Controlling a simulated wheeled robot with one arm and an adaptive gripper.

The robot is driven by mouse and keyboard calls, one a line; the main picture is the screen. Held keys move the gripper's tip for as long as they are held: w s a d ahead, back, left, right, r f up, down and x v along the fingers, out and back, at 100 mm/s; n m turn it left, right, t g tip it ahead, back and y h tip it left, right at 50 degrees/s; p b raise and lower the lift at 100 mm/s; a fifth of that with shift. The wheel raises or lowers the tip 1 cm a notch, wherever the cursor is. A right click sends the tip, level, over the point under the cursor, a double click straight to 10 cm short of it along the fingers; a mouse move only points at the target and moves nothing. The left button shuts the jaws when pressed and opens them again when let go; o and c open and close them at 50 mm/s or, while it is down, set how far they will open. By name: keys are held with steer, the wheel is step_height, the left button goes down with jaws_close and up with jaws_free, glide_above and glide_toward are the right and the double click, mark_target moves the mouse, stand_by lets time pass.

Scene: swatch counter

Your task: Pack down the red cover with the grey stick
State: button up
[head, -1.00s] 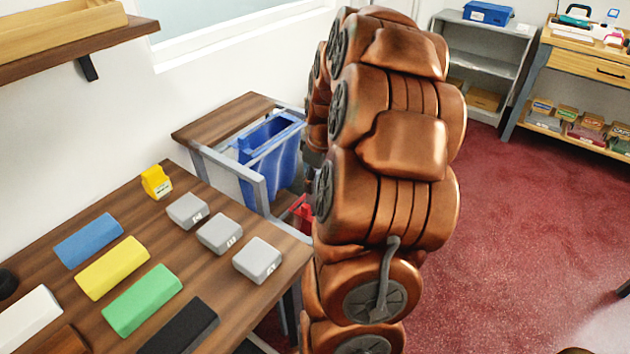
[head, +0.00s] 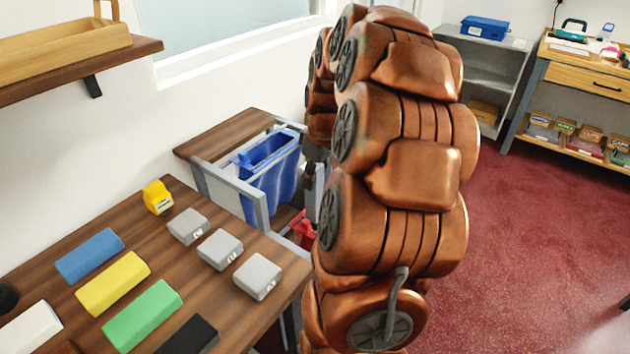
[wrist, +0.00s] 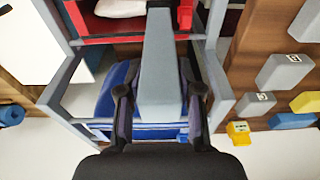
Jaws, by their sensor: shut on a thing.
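My gripper (wrist: 160,94) is shut on the grey stick (wrist: 160,62), a long flat-sided bar that runs up the middle of the wrist view. The stick is over the grey-framed cart, with a blue bin (wrist: 112,90) behind it. Red surfaces (wrist: 110,26) show beyond the stick at the top of the wrist view, with a white item lying among them. I cannot tell which red part is the cover, or whether the stick touches it. In the head view a little red (head: 303,229) shows low in the cart; my arm hides the stick and most of my gripper.
The cart's grey frame (head: 232,193) surrounds the blue bin (head: 268,172). The wooden counter (head: 165,235) to the left holds grey blocks (head: 220,249), coloured blocks (head: 113,283) and a yellow item (head: 157,197). A wall shelf (head: 120,52) hangs above. Red floor is open at right.

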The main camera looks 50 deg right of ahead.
steer(key=shift+r+p, duration=0.3)
steer(key=shift+r, duration=1.85)
